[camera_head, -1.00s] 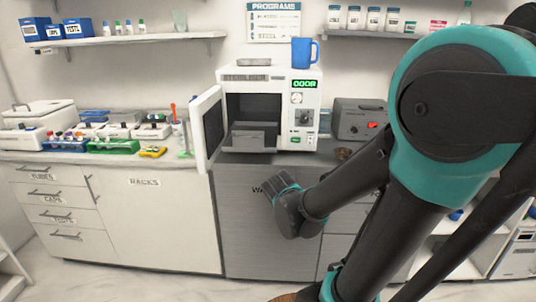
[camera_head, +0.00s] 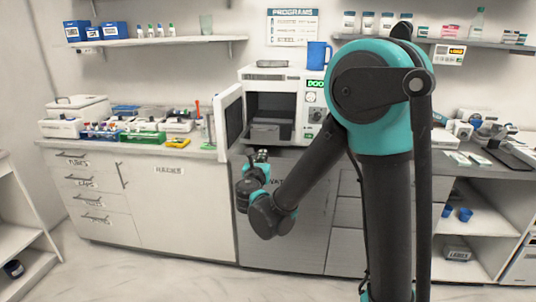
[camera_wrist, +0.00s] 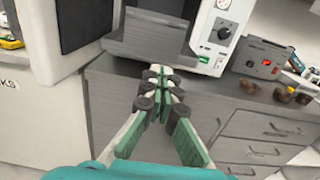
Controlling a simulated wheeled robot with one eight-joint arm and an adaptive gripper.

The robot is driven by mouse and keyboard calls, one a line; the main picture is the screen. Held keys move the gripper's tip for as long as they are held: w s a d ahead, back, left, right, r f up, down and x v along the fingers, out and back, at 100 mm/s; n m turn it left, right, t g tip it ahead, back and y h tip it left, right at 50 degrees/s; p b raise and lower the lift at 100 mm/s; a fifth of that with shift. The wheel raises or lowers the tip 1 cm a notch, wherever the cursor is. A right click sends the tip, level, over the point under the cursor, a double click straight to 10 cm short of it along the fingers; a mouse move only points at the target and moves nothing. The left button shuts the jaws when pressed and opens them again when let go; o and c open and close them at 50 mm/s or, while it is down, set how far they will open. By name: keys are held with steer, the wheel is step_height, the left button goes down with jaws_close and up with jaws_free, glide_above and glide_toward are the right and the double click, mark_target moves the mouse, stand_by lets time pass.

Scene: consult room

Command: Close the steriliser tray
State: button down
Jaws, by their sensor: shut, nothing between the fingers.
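The white steriliser (camera_head: 310,95) stands on the counter with its door (camera_head: 231,115) swung open to the left. Its grey tray (camera_head: 268,131) sits low in the dark chamber, and its front part sticks out past the opening. In the wrist view the tray (camera_wrist: 150,42) shows at the top, with its flat front face towards me. My gripper (camera_head: 261,156) is in front of the counter edge, below the tray. In the wrist view my gripper (camera_wrist: 160,75) has its fingertips together and empty, pointing at the tray, apparently apart from it.
The open door also shows in the wrist view (camera_wrist: 88,20), left of my fingers. A grey box with a red switch (camera_wrist: 262,62) stands right of the steriliser. A blue mug (camera_head: 318,53) is on top of it. Racks and boxes (camera_head: 150,125) crowd the counter at left.

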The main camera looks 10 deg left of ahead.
mark_target(269, 139)
steer(key=w, duration=1.2)
steer(key=shift+w+d, duration=0.1)
steer(key=shift+d, duration=0.15)
steer(key=w, duration=2.4)
steer(key=shift+w+d, duration=0.15)
steer(key=shift+d, duration=0.25)
steer(key=shift+w, duration=0.1)
steer(key=shift+r, duration=0.1)
